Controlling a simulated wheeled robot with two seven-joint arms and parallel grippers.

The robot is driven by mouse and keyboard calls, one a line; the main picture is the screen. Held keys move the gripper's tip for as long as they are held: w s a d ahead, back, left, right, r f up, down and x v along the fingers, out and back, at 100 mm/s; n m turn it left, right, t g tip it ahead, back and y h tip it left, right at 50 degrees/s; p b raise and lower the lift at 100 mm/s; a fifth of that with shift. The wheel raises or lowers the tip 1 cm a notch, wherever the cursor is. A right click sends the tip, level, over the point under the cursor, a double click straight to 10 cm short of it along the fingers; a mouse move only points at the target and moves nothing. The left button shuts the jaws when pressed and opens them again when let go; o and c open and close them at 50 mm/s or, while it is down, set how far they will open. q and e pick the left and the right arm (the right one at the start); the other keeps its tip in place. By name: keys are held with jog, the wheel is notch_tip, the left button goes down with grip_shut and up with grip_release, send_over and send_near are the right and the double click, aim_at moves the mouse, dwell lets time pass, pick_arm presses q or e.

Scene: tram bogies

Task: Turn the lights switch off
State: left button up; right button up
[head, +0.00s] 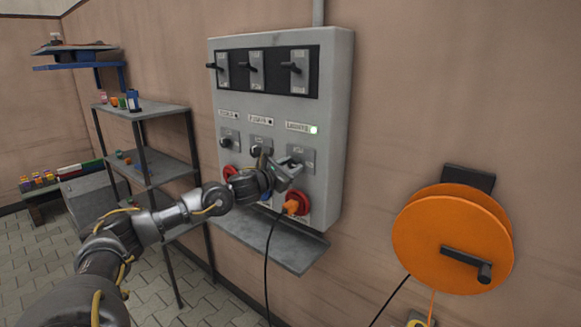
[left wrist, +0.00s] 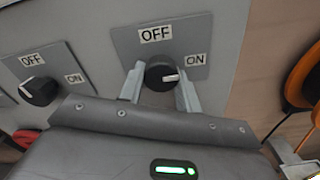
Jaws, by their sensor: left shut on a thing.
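The lights switch is a black rotary knob (left wrist: 156,78) on a grey plate with OFF above it and ON to its right. Its white mark points right, towards ON. In the head view the gripper mostly hides this knob. My right gripper is not in view.
Two similar knobs (head: 228,142) sit to the left on the panel, with levers (head: 254,69) above. A small shelf (head: 270,243) juts out underneath. An orange reel (head: 450,225) hangs at right; shelving (head: 150,108) stands left.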

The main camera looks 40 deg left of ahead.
pick_arm(q)
jog(key=shift+f+n+b, duration=0.15)
jog(key=shift+n+b, duration=0.35)
jog(key=shift+n, duration=0.5)
jog(key=shift+n+b, duration=0.3)
jog(key=shift+n, duration=0.5)
jog(key=n, duration=0.4)
jog(key=shift+d+n+b, duration=0.15)
jog(key=shift+n+b, duration=0.15)
jog(key=shift+b, duration=0.1)
jog(key=n, duration=0.4)
jog(key=shift+d+r, duration=0.1)
jog(key=shift+r, duration=0.1)
jog(key=n+p, duration=0.1)
jog(key=n, duration=0.4)
jog(key=shift+r+n, duration=0.1)
jog(key=shift+n, duration=0.3)
jog(key=o, duration=1)
jog(key=shift+c, duration=0.2)
